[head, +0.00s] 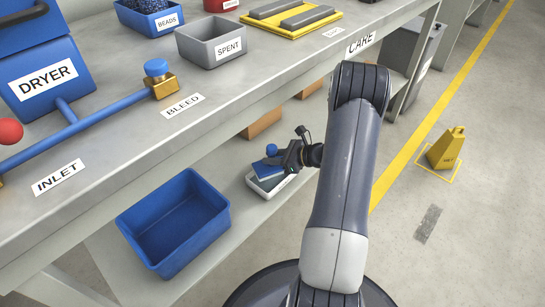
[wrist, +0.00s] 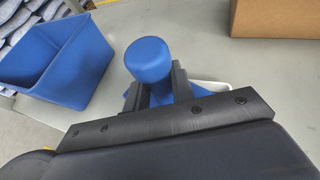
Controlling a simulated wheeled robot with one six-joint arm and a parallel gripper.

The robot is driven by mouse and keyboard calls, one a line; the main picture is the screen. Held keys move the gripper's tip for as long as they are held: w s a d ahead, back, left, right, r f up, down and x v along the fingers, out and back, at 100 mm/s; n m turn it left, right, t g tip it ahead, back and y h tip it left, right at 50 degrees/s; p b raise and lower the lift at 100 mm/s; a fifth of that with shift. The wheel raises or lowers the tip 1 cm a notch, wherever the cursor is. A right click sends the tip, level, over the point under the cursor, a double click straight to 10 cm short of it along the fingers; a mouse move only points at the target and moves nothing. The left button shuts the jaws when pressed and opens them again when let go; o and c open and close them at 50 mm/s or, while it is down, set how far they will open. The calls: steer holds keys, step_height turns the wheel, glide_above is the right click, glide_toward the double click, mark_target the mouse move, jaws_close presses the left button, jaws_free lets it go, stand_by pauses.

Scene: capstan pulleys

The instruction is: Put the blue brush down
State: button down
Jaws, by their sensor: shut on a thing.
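The blue brush (head: 269,169) has a round blue knob, which shows large in the wrist view (wrist: 148,60). My gripper (head: 283,158) is shut on the brush below the knob, with the dark fingers on either side of it in the wrist view (wrist: 155,95). The brush is at a small white tray (head: 268,188) on the lower shelf, over or inside its rim. I cannot tell whether it touches the tray's bottom. In the wrist view a bit of the tray's white rim (wrist: 212,87) shows behind the fingers; the rest is hidden.
A blue bin (head: 175,225) stands on the lower shelf, left of the tray. A brown box (wrist: 275,18) is behind the tray. The bench top (head: 130,135) overhangs the shelf, with a blue pipe and a grey SPENT bin (head: 210,42). A yellow weight stands on the floor at right.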

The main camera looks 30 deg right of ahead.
steer(key=shift+f+b, duration=0.3)
steer(key=shift+f, duration=0.15)
steer(key=c, duration=1.2)
jaws_free()
steer(key=shift+r, duration=0.2)
steer(key=shift+r+p, duration=0.35)
steer(key=shift+p, duration=0.1)
steer(key=p+v, duration=0.4)
steer(key=v, duration=0.8)
